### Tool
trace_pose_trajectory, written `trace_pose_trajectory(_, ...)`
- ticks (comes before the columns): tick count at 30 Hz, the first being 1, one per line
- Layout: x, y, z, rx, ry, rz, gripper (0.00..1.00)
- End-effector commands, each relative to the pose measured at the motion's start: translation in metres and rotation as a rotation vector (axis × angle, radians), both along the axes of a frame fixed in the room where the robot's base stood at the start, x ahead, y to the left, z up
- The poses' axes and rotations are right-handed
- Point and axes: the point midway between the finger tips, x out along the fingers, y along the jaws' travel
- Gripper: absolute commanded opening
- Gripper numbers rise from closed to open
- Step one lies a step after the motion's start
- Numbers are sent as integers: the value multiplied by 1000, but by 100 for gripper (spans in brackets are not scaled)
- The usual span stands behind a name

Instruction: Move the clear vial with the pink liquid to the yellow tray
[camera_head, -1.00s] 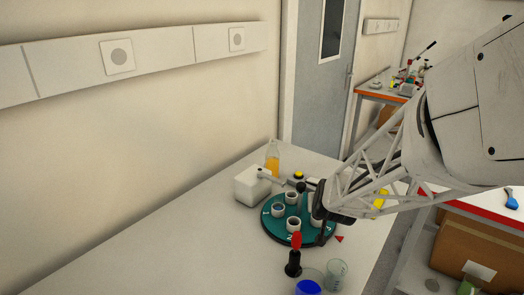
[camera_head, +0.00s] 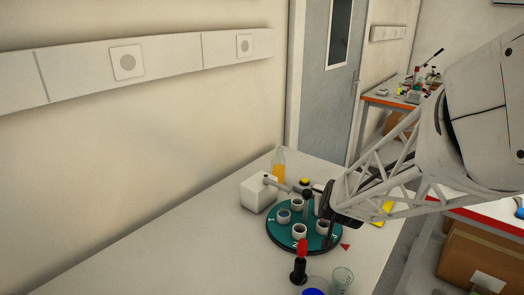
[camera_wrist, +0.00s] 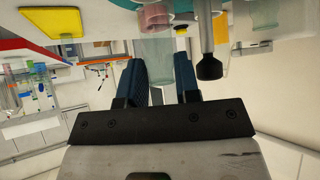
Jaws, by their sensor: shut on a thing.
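My gripper (camera_wrist: 160,68) is shut on a clear vial (camera_wrist: 153,78), which stands between its two blue-black fingers in the wrist view. A pink patch (camera_wrist: 156,18) shows at the vial's far end, seemingly its liquid. In the head view my gripper (camera_head: 327,212) is at the right edge of a teal turntable and hides the vial. The yellow tray (camera_head: 383,214) lies to the right, partly behind my arm. It also shows in the wrist view (camera_wrist: 49,23), at the upper left, apart from the vial.
The teal turntable (camera_head: 282,238) carries several white cups around a dark post. A white box (camera_head: 258,194), an orange-juice bottle (camera_head: 279,168) and a yellow button (camera_head: 304,182) stand behind. A red-capped black bottle (camera_head: 299,265) and a beaker (camera_head: 342,279) stand in front. The table's left is clear.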

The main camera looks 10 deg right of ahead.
Motion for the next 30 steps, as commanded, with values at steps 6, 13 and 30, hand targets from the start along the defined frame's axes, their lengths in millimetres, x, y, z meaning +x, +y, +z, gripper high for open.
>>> trace_pose_trajectory(6, -2, -5, 0, -1, -1, -7, 0)
trace_pose_trajectory(13, -11, -23, 0, -2, -2, -36, 0)
trace_pose_trajectory(30, -63, -103, -4, -3, -2, -170, 0)
